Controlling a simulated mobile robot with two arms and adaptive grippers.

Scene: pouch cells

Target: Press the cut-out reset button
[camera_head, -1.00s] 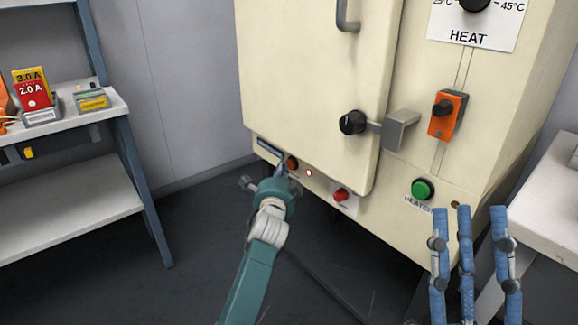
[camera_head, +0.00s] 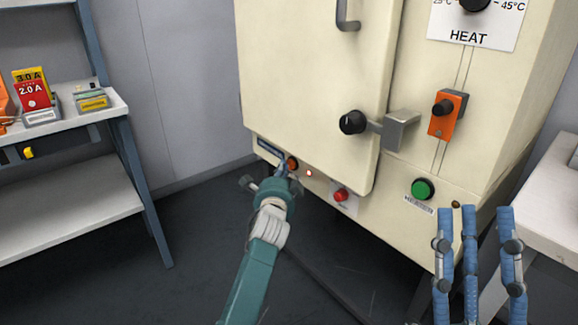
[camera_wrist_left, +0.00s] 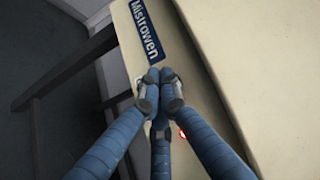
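An orange-brown round button (camera_head: 292,163) sits on the cabinet's lower front strip; I cannot read its label. My left gripper (camera_head: 283,171) is right at it, its fingertips just beside or in front of it; contact cannot be told. In the left wrist view the fingers of my left gripper (camera_wrist_left: 152,74) are closed together, with nothing seen between them, and the button is hidden behind them. A small lit red lamp (camera_head: 309,173) is to the right; it also shows in the wrist view (camera_wrist_left: 183,133). My right gripper (camera_head: 473,215) is empty, fingers apart, at the lower right.
A red button (camera_head: 341,195) and a green heater button (camera_head: 423,189) are further right on the cabinet (camera_head: 310,80). The door handle (camera_head: 353,122) and orange switch (camera_head: 447,114) stick out above. A shelf (camera_head: 70,192) stands left, a white table (camera_head: 548,190) right.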

